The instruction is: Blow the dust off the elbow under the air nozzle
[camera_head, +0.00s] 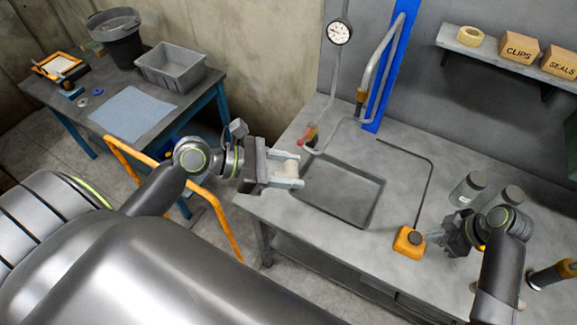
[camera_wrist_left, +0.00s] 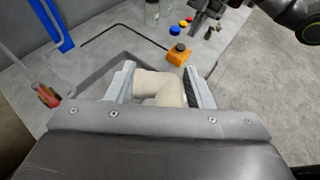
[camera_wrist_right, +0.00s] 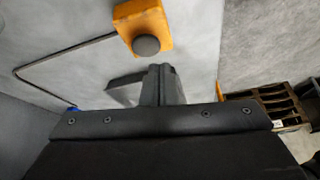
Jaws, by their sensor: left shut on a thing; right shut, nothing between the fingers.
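The beige elbow (camera_wrist_left: 162,88) is held between the fingers of my left gripper (camera_head: 288,172). In the head view the elbow (camera_head: 283,168) is over the left end of the grey tray (camera_head: 372,205) on the workbench. The air nozzle hangs from a curved metal pipe (camera_head: 385,55) on a blue post; its brass part (camera_head: 361,96) is up and right of the left gripper. An orange box with a dark round button (camera_head: 410,241) stands on the bench. My right gripper (camera_head: 432,237) is shut and empty beside this button. It also shows in the right wrist view (camera_wrist_right: 161,85). Dust on the elbow is too small to tell.
A pressure gauge (camera_head: 340,32) and a red-handled valve (camera_head: 309,134) are on piping behind the tray. Grey jars (camera_head: 468,189) stand behind my right gripper. A black cable (camera_head: 428,190) runs from the button box across the bench. A side table (camera_head: 170,100) holds a grey bin.

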